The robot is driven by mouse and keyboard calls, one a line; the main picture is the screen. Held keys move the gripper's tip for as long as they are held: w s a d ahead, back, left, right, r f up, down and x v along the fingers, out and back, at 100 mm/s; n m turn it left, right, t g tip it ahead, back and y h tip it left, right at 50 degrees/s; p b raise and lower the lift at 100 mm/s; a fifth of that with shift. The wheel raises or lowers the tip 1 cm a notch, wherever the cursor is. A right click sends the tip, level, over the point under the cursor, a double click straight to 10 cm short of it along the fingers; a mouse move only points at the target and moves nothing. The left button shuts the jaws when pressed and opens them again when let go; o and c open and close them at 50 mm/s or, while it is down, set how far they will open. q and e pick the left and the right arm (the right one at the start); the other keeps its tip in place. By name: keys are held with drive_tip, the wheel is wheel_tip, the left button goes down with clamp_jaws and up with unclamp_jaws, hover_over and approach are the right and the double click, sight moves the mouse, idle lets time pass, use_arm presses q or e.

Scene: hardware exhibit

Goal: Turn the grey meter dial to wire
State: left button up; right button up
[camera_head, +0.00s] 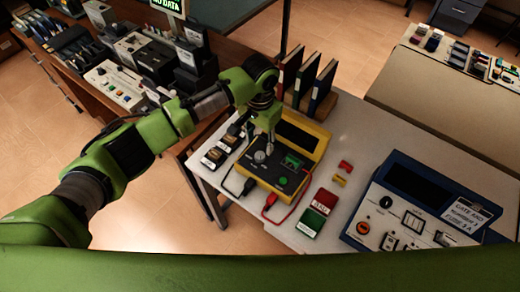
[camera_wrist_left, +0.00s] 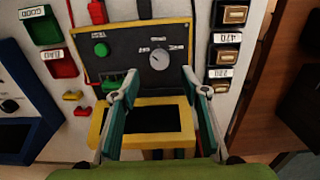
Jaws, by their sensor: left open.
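The yellow meter (camera_head: 318,139) lies on the white table, with a black panel carrying the grey dial (camera_head: 260,157). In the left wrist view the grey dial (camera_wrist_left: 159,60) is round, with small upside-down labels around it, too small to read surely. I cannot tell which label it points at. A green button (camera_wrist_left: 101,49) sits beside it. My left gripper (camera_wrist_left: 159,74) is open and empty, its two fingers spread to either side of the dial's line and apart from it. In the head view the left gripper (camera_head: 269,143) hangs over the meter beside the dial.
Red and black leads (camera_head: 290,210) run from the meter. Red and green trays (camera_head: 325,199) and a blue device (camera_head: 408,212) stand to the right. Binders (camera_head: 305,80) stand behind. Small black boxes (camera_head: 214,157) line the left side.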

sight(260, 155)
use_arm(q)
wheel_tip(260, 155, down, 6)
drive_tip(key=shift+f+p, duration=0.25)
drive_tip(key=shift+p, duration=0.15)
drive_tip(key=c, duration=1.1)
